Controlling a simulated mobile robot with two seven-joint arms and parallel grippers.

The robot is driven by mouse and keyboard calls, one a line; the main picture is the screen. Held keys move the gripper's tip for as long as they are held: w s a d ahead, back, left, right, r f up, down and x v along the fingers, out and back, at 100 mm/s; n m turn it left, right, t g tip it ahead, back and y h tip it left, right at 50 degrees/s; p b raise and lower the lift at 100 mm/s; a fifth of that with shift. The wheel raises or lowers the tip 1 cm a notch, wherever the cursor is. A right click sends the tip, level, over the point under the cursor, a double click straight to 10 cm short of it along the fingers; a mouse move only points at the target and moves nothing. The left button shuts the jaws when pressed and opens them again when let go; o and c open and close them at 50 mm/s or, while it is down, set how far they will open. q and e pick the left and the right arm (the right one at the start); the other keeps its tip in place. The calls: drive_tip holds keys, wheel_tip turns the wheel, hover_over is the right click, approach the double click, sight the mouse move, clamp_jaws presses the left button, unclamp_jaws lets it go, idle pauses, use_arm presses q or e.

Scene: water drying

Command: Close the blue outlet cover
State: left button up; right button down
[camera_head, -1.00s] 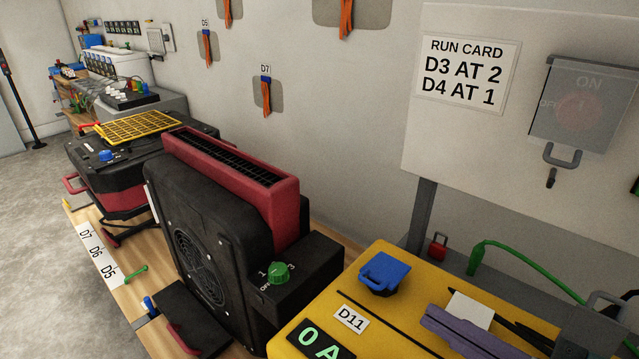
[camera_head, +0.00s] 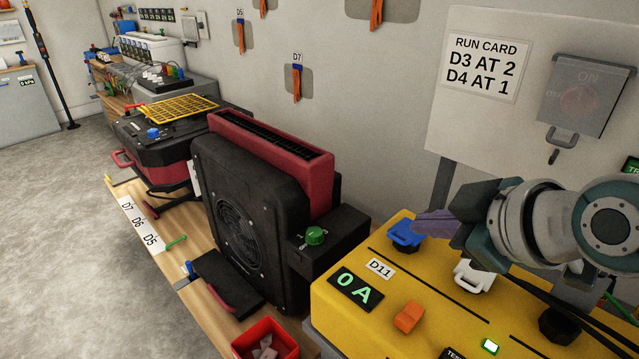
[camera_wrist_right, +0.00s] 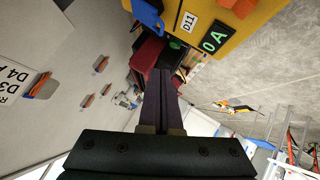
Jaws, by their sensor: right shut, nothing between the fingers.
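The blue outlet cover (camera_head: 404,236) is on top of the yellow box (camera_head: 335,300), near its back edge. It looks tilted up, but its exact angle is hard to tell. My right gripper (camera_head: 424,226) comes in from the right with its purple fingers shut and empty. In the head view the fingertips overlap the cover's right side; I cannot tell whether they touch it. In the right wrist view the shut fingers (camera_wrist_right: 160,74) point away, and the blue cover (camera_wrist_right: 147,14) is at the top edge, apart from them in the picture. My left gripper is not in view.
A white outlet cover (camera_head: 474,276) and an orange part (camera_head: 408,316) are on the same box. A black and red blower (camera_head: 250,215) with a green knob (camera_head: 315,235) stands to the left. A red bin (camera_head: 265,340) is in front. The wall board (camera_head: 455,135) rises behind.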

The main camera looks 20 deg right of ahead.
sight(390, 235)
drive_tip(key=x, duration=0.3)
drive_tip(key=f+b+x, duration=0.1)
drive_tip(key=x, duration=0.2)
drive_tip(key=s+d+b+x, duration=0.1)
drive_tip(key=x, duration=0.2)
drive_tip(key=shift+s+f, duration=0.1)
drive_tip(key=shift+d+f, duration=0.3)
drive_tip(key=shift+f, duration=0.25)
